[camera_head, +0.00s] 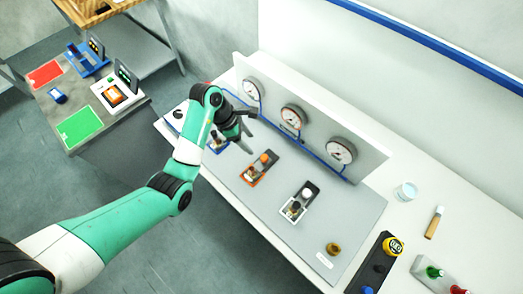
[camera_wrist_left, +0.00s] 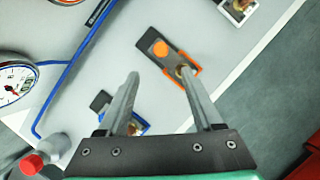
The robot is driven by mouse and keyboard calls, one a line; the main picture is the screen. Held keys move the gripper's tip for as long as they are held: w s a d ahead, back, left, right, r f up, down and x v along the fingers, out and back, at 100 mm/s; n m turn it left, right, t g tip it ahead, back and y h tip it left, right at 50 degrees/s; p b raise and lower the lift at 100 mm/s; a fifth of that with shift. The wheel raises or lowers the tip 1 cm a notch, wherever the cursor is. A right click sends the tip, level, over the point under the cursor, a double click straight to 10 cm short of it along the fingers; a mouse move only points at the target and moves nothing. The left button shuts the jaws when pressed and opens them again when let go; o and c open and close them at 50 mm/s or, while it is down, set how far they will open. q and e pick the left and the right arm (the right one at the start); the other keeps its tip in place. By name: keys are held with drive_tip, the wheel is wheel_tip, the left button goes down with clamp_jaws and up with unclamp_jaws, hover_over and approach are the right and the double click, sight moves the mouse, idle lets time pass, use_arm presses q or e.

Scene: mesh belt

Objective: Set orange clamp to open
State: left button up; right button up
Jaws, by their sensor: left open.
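The orange clamp (camera_head: 258,171) sits on the grey panel of the bench, in the middle of a row of three. It has a dark base, an orange frame, an orange round knob and a small brass-coloured metal part. It also shows in the left wrist view (camera_wrist_left: 152,39), where the orange knob is in plain sight. My left gripper (camera_head: 249,131) is open and empty, above the panel between the blue and orange clamps. In the left wrist view one fingertip overlaps the brass part; contact cannot be told. My right gripper is in neither view.
A blue clamp (camera_head: 217,145) lies partly behind my left gripper, and a white clamp (camera_head: 294,210) stands to the right. Several round gauges (camera_head: 341,151) and a blue pipe line the upright board behind. A brass knob (camera_head: 333,248) sits at the panel's right end.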

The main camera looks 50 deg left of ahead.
sight(264, 157)
use_arm(q)
drive_tip(key=b+x, duration=0.3)
drive_tip(key=x, duration=0.9)
drive_tip(key=shift+d+r, duration=0.1)
drive_tip(key=shift+d, duration=0.05)
drive_tip(key=shift+c, duration=0.2)
clamp_jaws()
drive_tip(key=shift+r, duration=0.1)
idle(0.6)
